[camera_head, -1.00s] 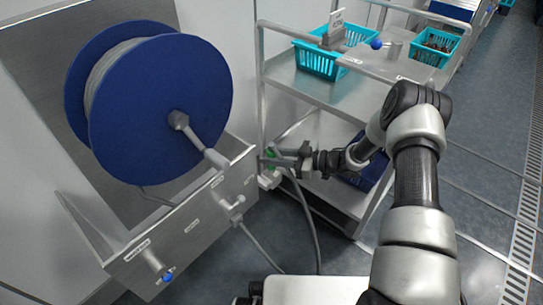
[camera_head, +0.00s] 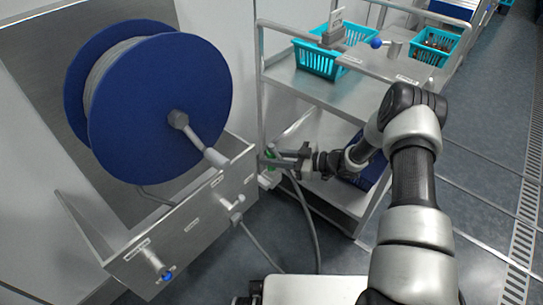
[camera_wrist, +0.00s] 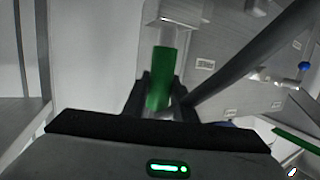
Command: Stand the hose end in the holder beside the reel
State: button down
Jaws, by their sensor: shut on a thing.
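The hose end has a green grip (camera_wrist: 160,80) with a pale tube at its upper end in the wrist view. My gripper (camera_wrist: 155,98) is shut around the green part. In the head view my gripper (camera_head: 278,160) holds the green hose end (camera_head: 269,158) at the right end of the reel's metal box. A pale bracket, apparently the holder (camera_head: 268,181), is just below it. It seems to show at the top of the wrist view (camera_wrist: 172,12). I cannot tell whether the tube is inside it. The blue reel (camera_head: 160,105) stands to the left.
The grey hose (camera_head: 314,225) hangs in a loop to the floor. The metal box (camera_head: 190,235) carries a blue-tipped valve (camera_head: 166,274). A steel cart (camera_head: 300,85) with turquoise baskets (camera_head: 318,62) stands close behind my gripper. Floor on the right is clear.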

jog(key=shift+f, duration=0.7)
jog(key=shift+f, duration=0.25)
jog(key=shift+f, duration=1.25)
jog(key=c, duration=1.4)
grip_release()
jog(key=shift+f, duration=0.15)
jog(key=shift+o, duration=0.2)
jog(key=shift+d, duration=0.1)
jog(key=p+v, duration=0.2)
jog(key=v, duration=1.5)
jog(key=shift+p, duration=0.3)
jog(key=shift+d, duration=0.1)
